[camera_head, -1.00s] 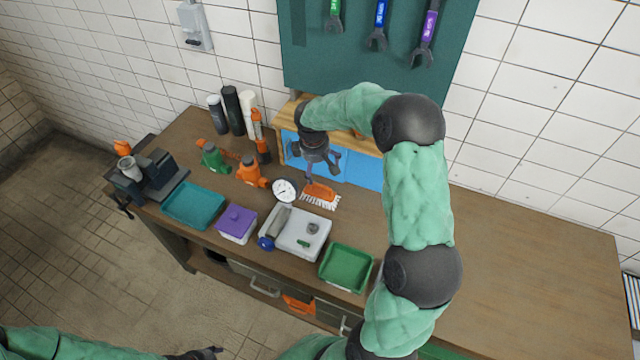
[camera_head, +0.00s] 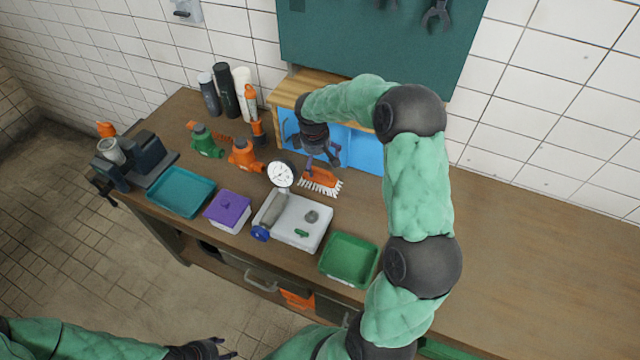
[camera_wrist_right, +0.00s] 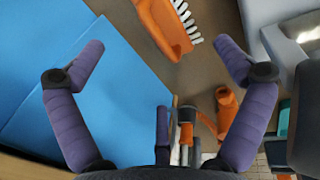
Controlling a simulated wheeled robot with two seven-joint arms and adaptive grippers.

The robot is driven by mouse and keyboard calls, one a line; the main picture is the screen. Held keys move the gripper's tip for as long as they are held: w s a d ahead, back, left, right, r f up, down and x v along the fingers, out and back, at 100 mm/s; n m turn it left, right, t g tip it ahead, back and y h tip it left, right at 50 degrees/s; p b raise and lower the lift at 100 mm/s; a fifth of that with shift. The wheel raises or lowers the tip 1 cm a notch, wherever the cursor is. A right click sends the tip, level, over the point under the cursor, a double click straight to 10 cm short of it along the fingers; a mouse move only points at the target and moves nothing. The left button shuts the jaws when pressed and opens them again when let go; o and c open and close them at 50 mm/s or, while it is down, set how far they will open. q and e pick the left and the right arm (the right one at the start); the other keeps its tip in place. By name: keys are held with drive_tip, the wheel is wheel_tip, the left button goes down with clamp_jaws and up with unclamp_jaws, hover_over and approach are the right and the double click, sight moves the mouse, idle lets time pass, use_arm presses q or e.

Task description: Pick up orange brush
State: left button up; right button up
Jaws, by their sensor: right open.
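The orange brush (camera_head: 320,178) with white bristles lies on the workbench, in front of the blue-fronted wooden box. It also shows at the top of the right wrist view (camera_wrist_right: 164,28), partly cut off by the picture edge. My right gripper (camera_head: 320,160) is open and empty, just above and behind the brush, with its fingers overlapping it in the head view. In the right wrist view its spread fingers (camera_wrist_right: 160,62) have the brush beyond them, not between them. My left gripper (camera_head: 215,350) is at the bottom edge, away from the bench; its finger state is unclear.
A round white gauge (camera_head: 281,174) stands close left of the brush. A pale grey case (camera_head: 305,222) and green tray (camera_head: 350,258) lie in front. The blue-fronted box (camera_head: 364,155) is close behind. Orange valve (camera_head: 243,155) stands left. The bench's right side is clear.

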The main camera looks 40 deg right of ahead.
sight(320, 169)
drive_tip(key=f, duration=0.3)
drive_tip(key=d+f, duration=0.1)
drive_tip(key=f, duration=0.1)
drive_tip(key=shift+w+f+b, duration=0.1)
drive_tip(key=shift+w+b, duration=0.15)
drive_tip(key=shift+b, duration=0.05)
drive_tip(key=shift+w+d+f+b, duration=0.15)
drive_tip(key=shift+w+f+b, duration=0.1)
drive_tip(key=shift+f, duration=1.1)
drive_tip(key=shift+w+d+f+b, duration=0.1)
drive_tip(key=shift+w+f, duration=0.1)
drive_tip(key=shift+f, duration=1.1)
drive_tip(key=c, duration=1.1)
